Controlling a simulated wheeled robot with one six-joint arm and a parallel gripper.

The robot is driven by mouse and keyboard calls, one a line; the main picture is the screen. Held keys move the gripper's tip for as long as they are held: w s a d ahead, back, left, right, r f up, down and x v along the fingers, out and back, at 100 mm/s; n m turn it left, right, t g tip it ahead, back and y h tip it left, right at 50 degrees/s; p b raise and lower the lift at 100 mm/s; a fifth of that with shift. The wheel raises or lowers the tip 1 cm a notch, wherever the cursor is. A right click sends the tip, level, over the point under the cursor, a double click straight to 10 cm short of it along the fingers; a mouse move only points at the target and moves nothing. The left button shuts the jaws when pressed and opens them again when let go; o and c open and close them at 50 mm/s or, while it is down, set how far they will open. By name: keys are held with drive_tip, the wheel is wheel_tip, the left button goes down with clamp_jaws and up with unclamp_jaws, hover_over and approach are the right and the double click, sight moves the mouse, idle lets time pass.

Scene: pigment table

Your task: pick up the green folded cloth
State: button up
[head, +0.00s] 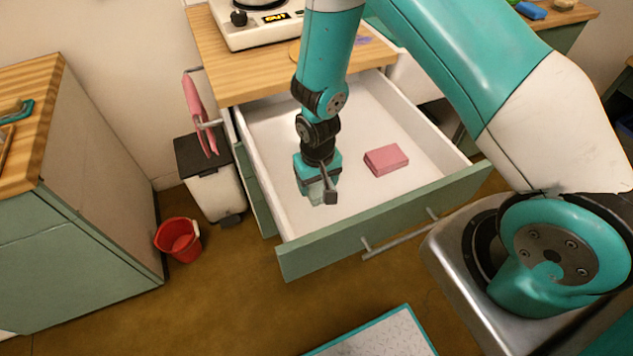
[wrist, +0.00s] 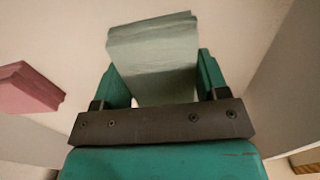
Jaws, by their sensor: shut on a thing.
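The green folded cloth (wrist: 153,62) is pale green and sits between the two fingers of my gripper (wrist: 155,80) in the wrist view. My gripper is shut on it. In the head view my gripper (head: 318,190) points down inside the open white drawer (head: 265,135). The cloth (head: 316,193) shows only as a small pale patch there, mostly hidden by my gripper. I cannot tell whether it touches the drawer floor.
A pink folded cloth (head: 386,160) lies in the drawer to the right of my gripper. The drawer's green front (head: 380,222) and walls surround my gripper. A red bucket (head: 178,240) and a white bin (head: 212,190) stand on the floor at left.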

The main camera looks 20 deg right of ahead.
wheel_tip(320, 180, up, 20)
idle(0.6)
